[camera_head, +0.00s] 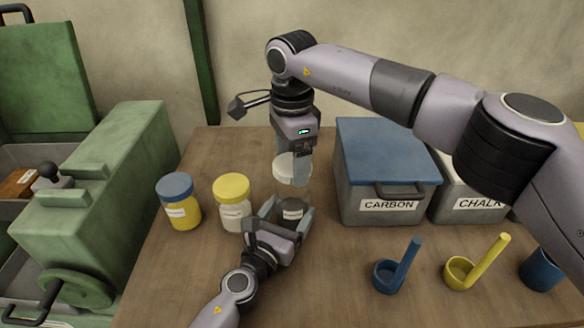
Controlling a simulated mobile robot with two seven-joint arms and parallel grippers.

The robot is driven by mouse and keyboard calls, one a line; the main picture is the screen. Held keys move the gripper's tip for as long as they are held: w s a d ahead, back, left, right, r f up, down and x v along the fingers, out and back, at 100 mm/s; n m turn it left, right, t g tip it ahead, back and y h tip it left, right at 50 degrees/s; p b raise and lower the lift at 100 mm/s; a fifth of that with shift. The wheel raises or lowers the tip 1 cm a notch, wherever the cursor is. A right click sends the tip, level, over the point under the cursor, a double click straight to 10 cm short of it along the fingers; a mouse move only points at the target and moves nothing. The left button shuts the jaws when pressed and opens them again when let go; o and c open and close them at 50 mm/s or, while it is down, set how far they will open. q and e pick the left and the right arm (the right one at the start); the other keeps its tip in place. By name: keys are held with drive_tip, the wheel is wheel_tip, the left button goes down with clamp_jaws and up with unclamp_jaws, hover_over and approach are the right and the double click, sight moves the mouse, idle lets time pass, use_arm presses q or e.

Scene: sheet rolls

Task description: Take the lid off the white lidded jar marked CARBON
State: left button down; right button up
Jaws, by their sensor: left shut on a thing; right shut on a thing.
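The jar (292,214) is small, looks dark grey and has a pale label too small to read. It stands near the middle of the table. My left gripper (287,216) is shut around its sides from the front. A white round lid (288,168) is held above the jar, with a gap between them. My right gripper (293,170) comes down from above and is shut on this lid. The lid's far side is partly hidden by the fingers, and the jar's lower part is partly hidden by the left gripper.
A yellow-lidded jar (232,203) and a blue-lidded jar (178,202) stand to the left. A blue-lidded bin marked CARBON (360,187) and a bin marked CHALK (456,202) stand right. Blue (388,276) and yellow scoops (461,271) and a blue cup (541,269) are front right.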

use_arm(q)
unclamp_jaws()
drive_tip(key=v, duration=1.1)
drive_tip(key=shift+s+a, duration=0.3)
drive_tip(key=shift+s, duration=0.3)
